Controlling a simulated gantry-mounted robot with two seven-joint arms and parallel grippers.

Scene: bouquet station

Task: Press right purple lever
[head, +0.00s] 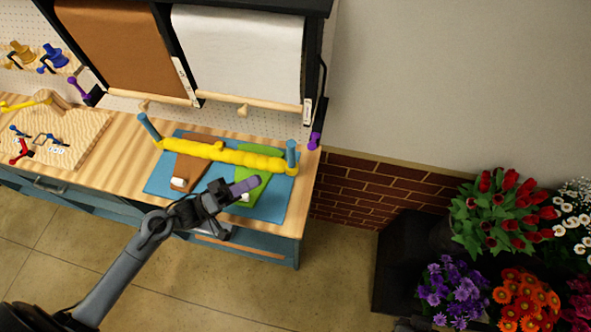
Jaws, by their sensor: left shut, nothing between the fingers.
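The right purple lever (314,140) hangs at the lower right end of the roll rack, just beyond the right end of the wooden counter. Its knob points down. A second purple lever (78,88) sits at the left side of the brown paper roll. My left gripper (245,186) is shut and empty, with its mauve fingertips above the blue mat. It is apart from the right lever, to the lower left of it. My right gripper is not in view.
A yellow bar (225,155) spans the blue mat (160,180) between blue posts. White paper (238,50) and brown paper (115,45) rolls hang behind. Flowers (495,215) stand at the right. Space between counter and flowers is clear.

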